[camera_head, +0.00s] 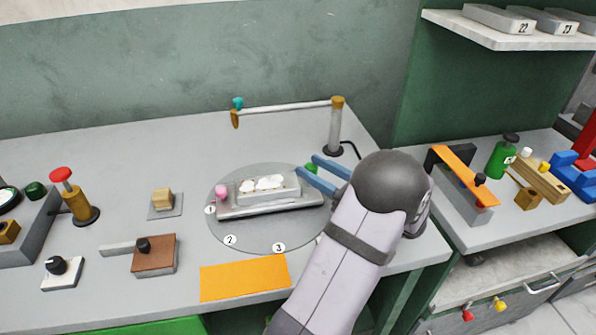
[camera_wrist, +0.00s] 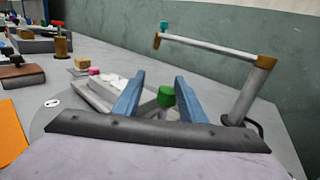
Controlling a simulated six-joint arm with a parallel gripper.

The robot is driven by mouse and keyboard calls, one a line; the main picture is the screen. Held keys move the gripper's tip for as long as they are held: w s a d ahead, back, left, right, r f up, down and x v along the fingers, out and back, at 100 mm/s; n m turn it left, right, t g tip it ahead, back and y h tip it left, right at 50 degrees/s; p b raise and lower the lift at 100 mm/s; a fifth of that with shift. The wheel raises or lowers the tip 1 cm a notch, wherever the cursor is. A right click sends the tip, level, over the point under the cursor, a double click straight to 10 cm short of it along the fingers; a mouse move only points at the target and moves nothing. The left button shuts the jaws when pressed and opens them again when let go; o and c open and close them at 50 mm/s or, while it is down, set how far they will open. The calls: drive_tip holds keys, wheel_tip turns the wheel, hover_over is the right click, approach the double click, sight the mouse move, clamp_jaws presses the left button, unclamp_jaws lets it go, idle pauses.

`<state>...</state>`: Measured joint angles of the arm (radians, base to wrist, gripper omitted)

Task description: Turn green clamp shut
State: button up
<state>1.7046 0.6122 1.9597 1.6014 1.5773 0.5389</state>
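The green clamp (camera_head: 311,168) is a small green knob at the right end of a grey metal mould (camera_head: 270,205). In the wrist view the green knob (camera_wrist: 166,96) shows between my two blue fingers, with a gap on each side. My gripper (camera_head: 307,163) is open around or just in front of the knob. I see no contact, and the depth between them is hard to tell. The gripper also shows in the wrist view (camera_wrist: 160,76). A pink clamp knob (camera_head: 221,192) is at the mould's left end. White foam lumps (camera_head: 262,184) lie in the mould.
The mould sits on a round turntable (camera_head: 265,242) with numbered marks. A swing arm (camera_head: 285,107) on a post (camera_head: 336,130) stands behind it. An orange mat (camera_head: 245,278) lies in front. A brown block with a lever (camera_head: 155,256) stands at left. A side bench holds an orange press (camera_head: 460,172).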

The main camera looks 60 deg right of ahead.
drive_tip(key=f, duration=0.1)
drive_tip(key=s, duration=0.1)
drive_tip(key=f+m, duration=0.1)
drive_tip(key=shift+s+d+f+g+h, duration=0.15)
drive_tip(key=shift+d+f+g+h, duration=0.15)
drive_tip(key=shift+d+f, duration=0.1)
drive_tip(key=shift+w+r, duration=0.2)
drive_tip(key=shift+w, duration=0.45)
drive_tip(key=w, duration=0.1)
drive_tip(key=w+d, duration=0.1)
drive_tip(key=w+p, duration=0.1)
drive_tip(key=w, duration=0.1)
drive_tip(key=shift+d+f, duration=0.2)
drive_tip(key=shift+d, duration=0.15)
drive_tip(key=shift+w+a+r, duration=0.1)
drive_tip(key=shift+w+r, duration=0.1)
drive_tip(key=shift+w, duration=0.1)
drive_tip(key=shift+w+d, duration=0.3)
drive_tip(key=shift+w, duration=0.4)
drive_tip(key=shift+c, duration=0.4)
drive_tip(key=c, duration=1)
